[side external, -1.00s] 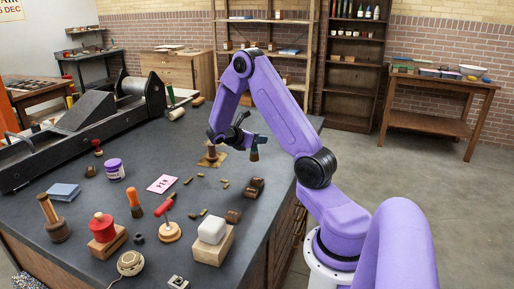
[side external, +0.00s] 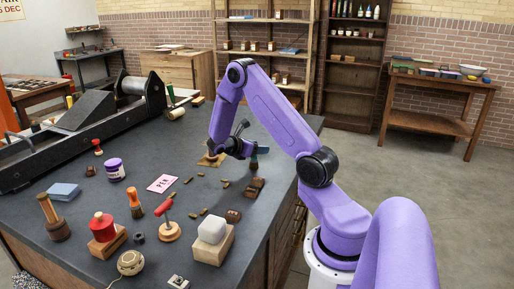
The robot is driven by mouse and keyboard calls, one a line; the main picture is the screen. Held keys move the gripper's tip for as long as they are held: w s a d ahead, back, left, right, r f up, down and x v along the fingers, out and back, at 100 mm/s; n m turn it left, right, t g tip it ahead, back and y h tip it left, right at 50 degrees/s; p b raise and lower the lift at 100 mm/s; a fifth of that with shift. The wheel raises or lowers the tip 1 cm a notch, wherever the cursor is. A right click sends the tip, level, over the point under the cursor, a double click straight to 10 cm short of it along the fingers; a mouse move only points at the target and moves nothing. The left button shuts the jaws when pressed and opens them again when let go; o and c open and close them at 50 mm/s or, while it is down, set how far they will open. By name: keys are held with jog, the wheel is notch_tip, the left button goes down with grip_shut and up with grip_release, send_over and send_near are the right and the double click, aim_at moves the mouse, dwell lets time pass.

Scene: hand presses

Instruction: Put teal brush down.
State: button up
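The teal brush (side external: 254,163) is at my gripper (side external: 250,150), near the right edge of the dark bench top. Its dark bristle end points down and a bit of blue-teal shows beside the fingers. My gripper appears shut on it; the fingers are small and partly hidden. The brush looks upright and low over the bench (side external: 215,178). I cannot tell whether its lower end touches the top.
Dark brown blocks (side external: 256,187) stand just in front of the brush. A tan sheet with a stamp (side external: 210,160) lies left of it. An orange-handled brush (side external: 136,203), a pink card (side external: 161,184) and a red-knobbed block (side external: 104,230) stand further left.

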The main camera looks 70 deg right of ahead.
jog(key=shift+r, duration=0.1)
jog(key=shift+w+a+r, duration=0.1)
jog(key=shift+a+r, duration=0.05)
jog(key=shift+a, duration=0.1)
jog(key=w+a+r+t+y, duration=0.1)
jog(key=w+a+r, duration=0.15)
jog(key=a, duration=0.65)
jog(key=w+a+r+t+y, duration=0.1)
jog(key=a+r, duration=0.2)
jog(key=a, duration=0.7)
jog(key=s+a+r+m+t+y, duration=0.1)
jog(key=s+a+y, duration=1)
jog(key=s+a, duration=1.1)
jog(key=shift+s+a+r+t, duration=0.4)
jog(key=shift+r+t, duration=0.45)
jog(key=shift+t, duration=0.25)
